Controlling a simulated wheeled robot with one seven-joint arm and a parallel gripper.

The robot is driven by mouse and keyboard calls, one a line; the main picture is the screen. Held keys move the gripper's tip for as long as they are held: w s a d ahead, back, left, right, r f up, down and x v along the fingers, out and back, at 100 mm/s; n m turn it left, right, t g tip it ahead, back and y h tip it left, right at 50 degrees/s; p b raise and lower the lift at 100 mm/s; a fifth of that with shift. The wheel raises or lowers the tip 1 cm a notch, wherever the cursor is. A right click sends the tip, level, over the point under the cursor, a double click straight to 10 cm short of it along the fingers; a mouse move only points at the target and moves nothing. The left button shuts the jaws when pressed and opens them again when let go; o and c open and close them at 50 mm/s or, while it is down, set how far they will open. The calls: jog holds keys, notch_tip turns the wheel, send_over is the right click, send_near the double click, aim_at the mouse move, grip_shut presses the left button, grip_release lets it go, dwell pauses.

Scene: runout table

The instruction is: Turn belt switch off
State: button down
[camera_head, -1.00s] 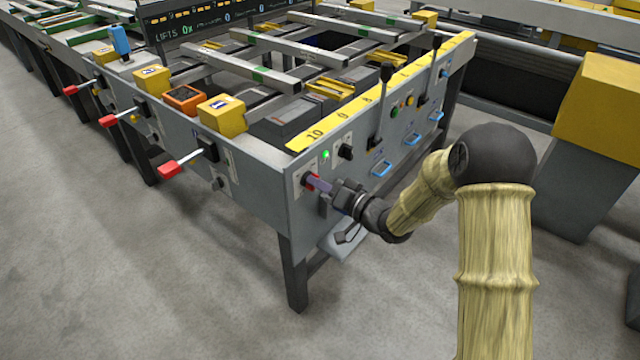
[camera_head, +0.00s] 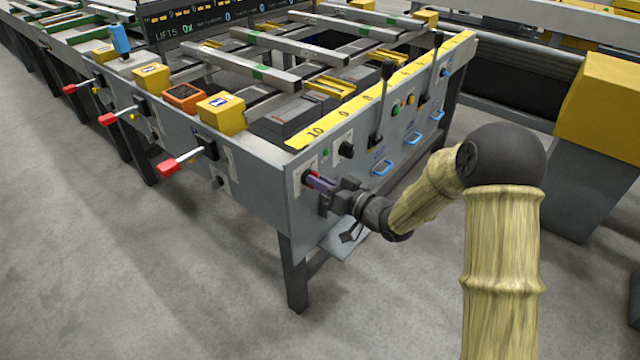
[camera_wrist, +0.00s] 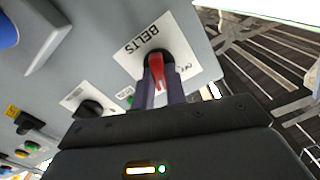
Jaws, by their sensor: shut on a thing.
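The belt switch is a red rotary handle (camera_wrist: 157,72) on a white plate lettered BELTS (camera_wrist: 150,42). In the head view its red part (camera_head: 309,178) shows at the near corner of the grey table's end panel. My gripper (camera_head: 319,183) reaches it from the right. In the wrist view the purple fingers of my gripper (camera_wrist: 160,88) lie on both sides of the red handle, shut on it. The fingers hide part of the handle. The small green lamp (camera_head: 325,152) above the switch looks dark.
A black knob (camera_head: 346,150) sits just right of the switch. Black levers (camera_head: 381,100) and blue handles (camera_head: 381,167) stand out from the panel farther right. Red-handled levers (camera_head: 168,168) project from the left side. The floor at front left is clear.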

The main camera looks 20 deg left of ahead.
jog(key=shift+s+f+n+b, duration=0.1)
jog(key=shift+s+n+b, duration=0.05)
jog(key=shift+n+b, duration=2.7)
jog(key=shift+s+f+n+b, duration=0.1)
jog(key=shift+n+b, duration=1.6)
jog(key=shift+n, duration=2.15)
jog(key=c, duration=1.4)
grip_release()
jog(key=shift+r, duration=0.1)
jog(key=shift+c, duration=0.2)
